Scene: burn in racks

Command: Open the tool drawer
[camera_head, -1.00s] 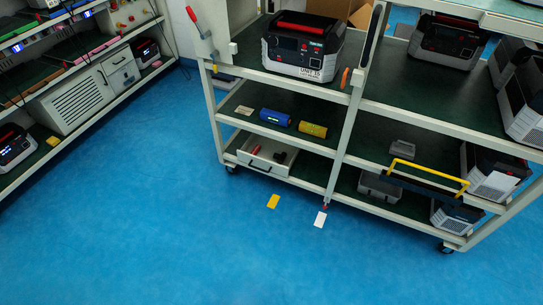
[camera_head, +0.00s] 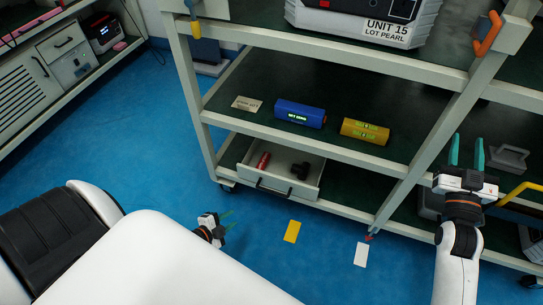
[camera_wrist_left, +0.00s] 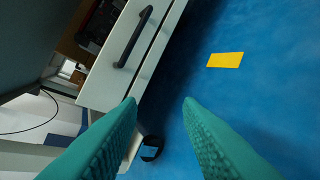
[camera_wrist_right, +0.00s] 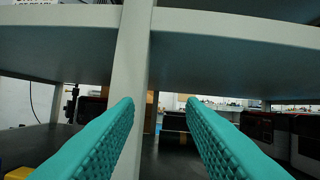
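The tool drawer (camera_head: 252,186) is a pale box on the bottom shelf of the rack. Its inside shows from above, with a red item (camera_head: 263,160) and a dark item (camera_head: 299,170) in it. Its front with the dark bar handle (camera_wrist_left: 133,37) fills the upper left of the left wrist view. My left gripper (camera_head: 229,219) is open and empty, in front of and below the drawer, apart from the handle. My right gripper (camera_head: 467,151) is open and empty beside the rack's right post, pointing at the shelves.
A blue cylinder (camera_head: 300,114), a yellow cylinder (camera_head: 365,131) and a tag (camera_head: 247,104) lie on the middle shelf. A yellow card (camera_head: 292,231) and a white card (camera_head: 361,254) lie on the blue floor. The rack post (camera_head: 424,140) stands left of my right gripper.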

